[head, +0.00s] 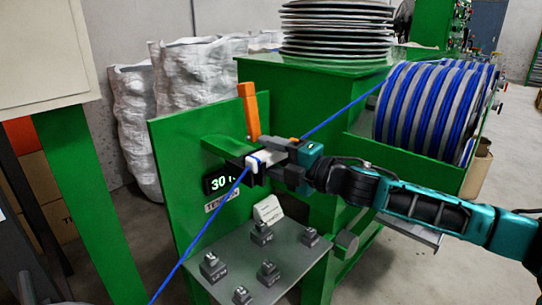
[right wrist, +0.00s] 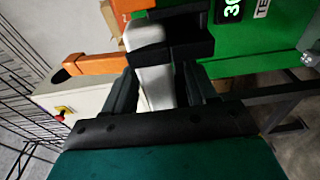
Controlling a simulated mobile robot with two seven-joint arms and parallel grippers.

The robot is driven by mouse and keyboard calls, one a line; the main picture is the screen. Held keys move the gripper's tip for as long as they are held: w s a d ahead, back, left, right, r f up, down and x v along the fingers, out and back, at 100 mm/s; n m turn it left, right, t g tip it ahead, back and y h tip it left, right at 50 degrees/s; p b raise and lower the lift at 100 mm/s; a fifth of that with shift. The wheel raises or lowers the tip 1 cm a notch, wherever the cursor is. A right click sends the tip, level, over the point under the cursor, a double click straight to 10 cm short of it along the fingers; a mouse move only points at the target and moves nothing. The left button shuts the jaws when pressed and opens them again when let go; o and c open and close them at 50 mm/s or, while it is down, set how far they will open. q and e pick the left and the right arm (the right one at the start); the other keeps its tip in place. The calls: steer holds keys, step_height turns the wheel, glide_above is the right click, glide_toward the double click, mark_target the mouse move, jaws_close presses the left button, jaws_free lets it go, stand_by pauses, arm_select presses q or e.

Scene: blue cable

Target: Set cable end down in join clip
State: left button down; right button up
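The blue cable (head: 214,228) runs taut from the spool at the upper right, past my right gripper, and down to the lower left edge, where its end is out of view. My right gripper (head: 266,159) is at the green machine's panel, with its fingers around a white handle-like piece (head: 261,161). In the right wrist view this white piece (right wrist: 153,75) stands between the dark fingertips, which appear shut on it. Several small dark grey clips (head: 261,234) stand on the grey shelf (head: 290,262); I cannot tell which is the join clip. My left gripper is not in view.
A blue-striped cable spool (head: 425,112) stands at the right. An orange lever (head: 251,112) stands upright behind my right gripper. A display (head: 221,183) is on the green panel.

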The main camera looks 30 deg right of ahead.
steer(key=shift+o, duration=0.7)
